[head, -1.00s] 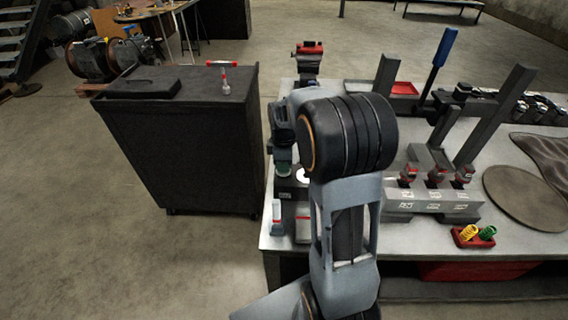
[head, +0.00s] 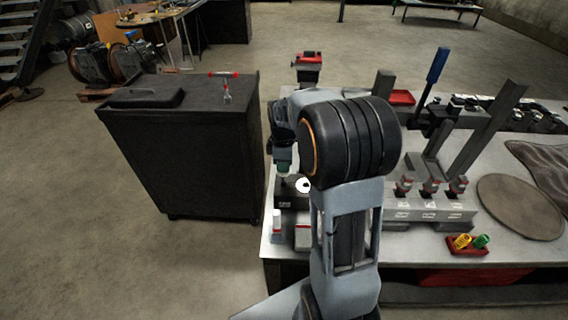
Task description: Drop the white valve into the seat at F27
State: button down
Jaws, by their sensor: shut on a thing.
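The white valve (head: 303,186) shows as a small white disc with a dark spot, just left of my arm in the head view. My gripper (head: 285,172) points down above the near left part of the bench and is shut on it. The fingers are small and partly hidden by my arm, so the contact is not clear. A grey block (head: 430,211) with several labelled positions and red-topped parts stands right of my arm. The labels are too small to read, so I cannot tell which seat is F27.
A red tray (head: 468,246) holds yellow and green springs. A round brown mat (head: 520,207) lies right.

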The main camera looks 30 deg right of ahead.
jog(key=shift+d+r, duration=0.1)
jog(key=shift+s+d+r+p, duration=0.1)
jog(key=shift+d+r+p, duration=0.15)
jog(key=shift+p, duration=0.05)
jog(key=s+d+r+m+p, duration=0.3)
jog(key=d+m, duration=0.3)
jog(key=m, duration=0.6)
jog(key=shift+s, duration=0.3)
jog(key=shift+f+b, duration=1.15)
jog(key=shift+f, duration=0.35)
jog(key=shift+f, duration=0.4)
